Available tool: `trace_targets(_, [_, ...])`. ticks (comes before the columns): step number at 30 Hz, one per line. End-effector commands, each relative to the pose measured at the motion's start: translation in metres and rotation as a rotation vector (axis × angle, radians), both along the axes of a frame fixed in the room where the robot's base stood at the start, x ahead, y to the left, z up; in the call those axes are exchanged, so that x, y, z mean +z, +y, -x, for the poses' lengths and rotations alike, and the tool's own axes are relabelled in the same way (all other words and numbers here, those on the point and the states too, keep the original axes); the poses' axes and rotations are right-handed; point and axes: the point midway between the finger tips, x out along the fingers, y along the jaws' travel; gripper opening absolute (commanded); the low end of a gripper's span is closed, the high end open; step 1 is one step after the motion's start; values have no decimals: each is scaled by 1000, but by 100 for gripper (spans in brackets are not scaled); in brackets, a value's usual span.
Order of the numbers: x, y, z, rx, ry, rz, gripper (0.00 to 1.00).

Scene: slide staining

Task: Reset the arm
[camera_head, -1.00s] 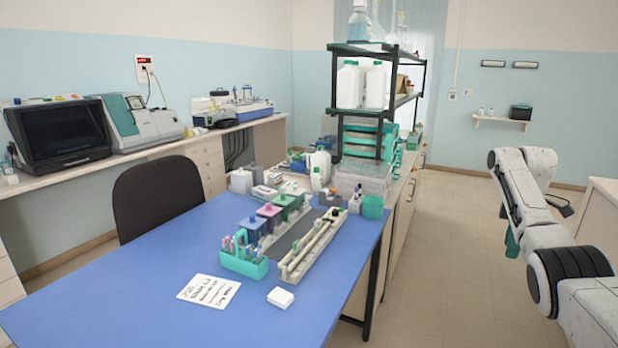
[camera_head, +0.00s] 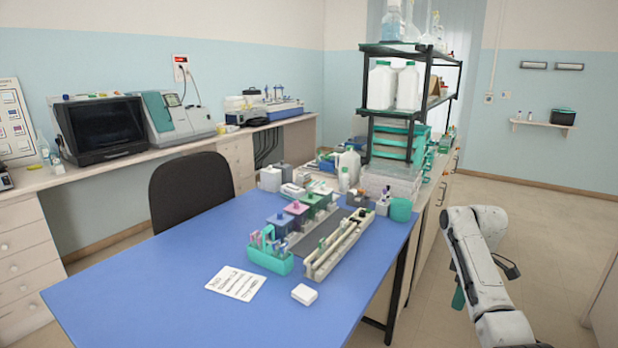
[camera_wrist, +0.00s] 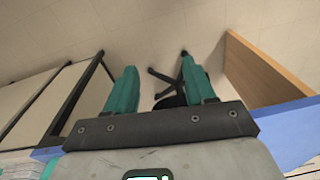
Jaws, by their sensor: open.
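My arm (camera_head: 480,265) is at the right of the head view, beyond the right edge of the blue table. It is bent, with its end hanging down over the floor. My gripper (camera_head: 458,298) shows there as a small teal piece, partly hidden by the arm. In the wrist view my gripper (camera_wrist: 155,80) has two teal fingers set wide apart. It is open and nothing is between the fingers. Floor and dark legs of furniture show beyond them.
The blue table (camera_head: 160,270) holds a teal slide rack (camera_head: 270,260), staining jars (camera_head: 297,210), a long pale rail tray (camera_head: 335,248), a written card (camera_head: 236,283) and a white box (camera_head: 304,294). A black chair (camera_head: 190,185) stands behind. Floor is clear at the right.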

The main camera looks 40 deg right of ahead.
Motion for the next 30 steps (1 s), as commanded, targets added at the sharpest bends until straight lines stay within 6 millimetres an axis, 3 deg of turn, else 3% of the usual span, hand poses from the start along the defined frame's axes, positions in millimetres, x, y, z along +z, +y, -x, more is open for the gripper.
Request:
trace_targets(1, [-22, 30, -14, 8, -4, -10, 54])
trace_targets(6, [-73, 121, -40, -16, -23, -20, 54])
trace_targets(13, [-126, 239, -32, -69, -33, -32, 54])
trace_targets(17, [-145, 296, -9, -105, -35, -32, 54])
trace_targets(21, [-157, 348, 28, -147, -34, -25, 54])
trace_targets(27, [-158, 399, 93, -209, -33, -1, 54])
trace_targets(30, [-152, 412, 124, -238, -34, 17, 54])
